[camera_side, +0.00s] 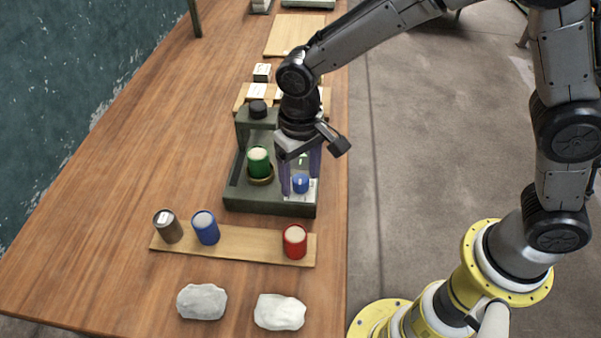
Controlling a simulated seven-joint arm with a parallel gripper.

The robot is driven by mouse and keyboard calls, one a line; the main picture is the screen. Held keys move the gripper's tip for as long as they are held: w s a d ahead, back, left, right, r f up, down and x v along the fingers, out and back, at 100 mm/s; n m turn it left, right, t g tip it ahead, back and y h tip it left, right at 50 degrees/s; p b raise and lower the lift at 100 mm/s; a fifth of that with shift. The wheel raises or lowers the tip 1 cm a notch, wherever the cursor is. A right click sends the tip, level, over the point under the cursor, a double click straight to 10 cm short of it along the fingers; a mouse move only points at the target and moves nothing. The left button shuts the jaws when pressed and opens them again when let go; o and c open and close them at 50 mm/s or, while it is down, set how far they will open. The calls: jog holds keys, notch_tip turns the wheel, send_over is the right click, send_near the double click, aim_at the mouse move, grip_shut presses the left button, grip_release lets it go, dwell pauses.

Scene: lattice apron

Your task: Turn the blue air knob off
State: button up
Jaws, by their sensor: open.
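The blue air knob (300,184) sits on a pale plate at the right side of a dark green tray-like apparatus (268,208). A small light mark shows on the knob's top. My gripper (300,190) points down with its two purple-grey fingers apart, one on each side of the knob. I cannot tell whether the fingers touch it. The gripper and wrist hide part of the apparatus behind. A green cylinder (258,162) stands in a brass-coloured ring to the left of the knob.
A wooden strip (250,249) in front holds a grey-brown cylinder (167,227), a blue cylinder (205,228) and a red cylinder (295,242). Two whitish stones (202,301) (280,312) lie nearer. A dark knob (258,109) tops the apparatus's rear post. The table's left is clear.

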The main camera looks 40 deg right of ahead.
grip_shut()
dwell(0.4)
jog(key=m, duration=0.4)
jog(key=shift+m, duration=0.4)
jog(key=m, duration=0.4)
jog(key=shift+m, duration=0.3)
jog(key=m, duration=0.4)
jog(key=shift+r+m, duration=0.1)
jog(key=shift+m, duration=2.1)
